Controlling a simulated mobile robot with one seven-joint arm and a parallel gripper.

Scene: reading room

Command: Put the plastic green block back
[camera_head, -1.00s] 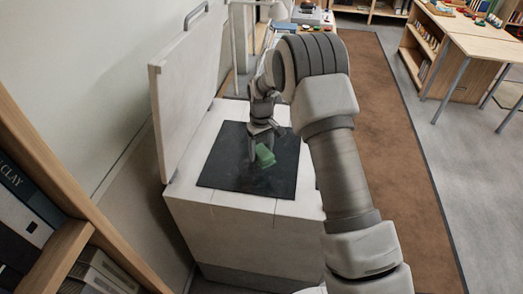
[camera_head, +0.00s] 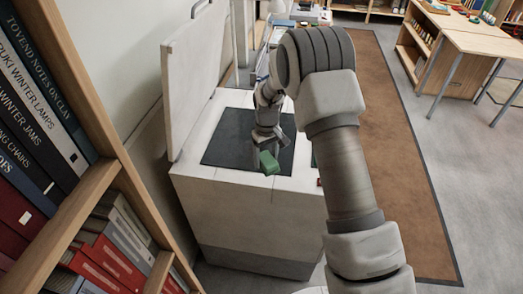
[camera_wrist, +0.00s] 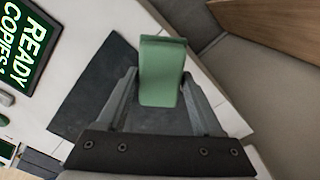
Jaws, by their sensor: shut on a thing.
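The green block (camera_head: 268,162) is held in my gripper (camera_head: 266,150), above the front part of the dark mat (camera_head: 226,150) on the white cabinet. In the wrist view the green block (camera_wrist: 161,70) sits between the two grey fingers of my gripper (camera_wrist: 163,98), and it sticks out past their tips. The dark mat (camera_wrist: 92,92) shows below and behind it. I cannot tell the exact height of the block over the mat.
The white cabinet (camera_head: 225,215) has a raised lid (camera_head: 193,80) on its left. A bookshelf (camera_head: 95,195) stands close on the near left. A brown rug (camera_head: 385,150) lies to the right. A screen reading "READY COPIES" (camera_wrist: 30,45) shows in the wrist view.

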